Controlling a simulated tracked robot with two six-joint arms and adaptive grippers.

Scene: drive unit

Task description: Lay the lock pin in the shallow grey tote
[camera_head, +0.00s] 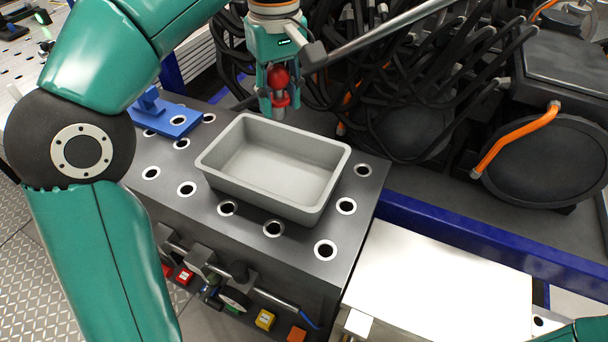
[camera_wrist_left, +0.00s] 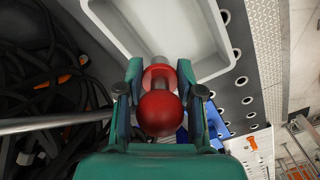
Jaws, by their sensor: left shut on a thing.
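The lock pin (camera_head: 279,78) has a red ball knob, a red collar and a short metal shaft. My left gripper (camera_head: 278,101) is shut on it, with the shaft pointing down. The shallow grey tote (camera_head: 272,170) is empty and sits on the dark metal bench. The pin hangs above the tote's far edge, toward the cables; its exact height over the rim is hard to tell. In the left wrist view the pin (camera_wrist_left: 160,112) shows between both fingers, its shaft tip in front of the tote (camera_wrist_left: 140,25). My right gripper is out of view.
The bench top (camera_head: 187,190) has several ringed holes. A blue fixture (camera_head: 170,120) stands left of the tote. Thick black cables (camera_head: 350,95) and a metal rod (camera_head: 385,35) lie beyond it, close to my left gripper. A pale panel (camera_head: 440,285) is at the lower right.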

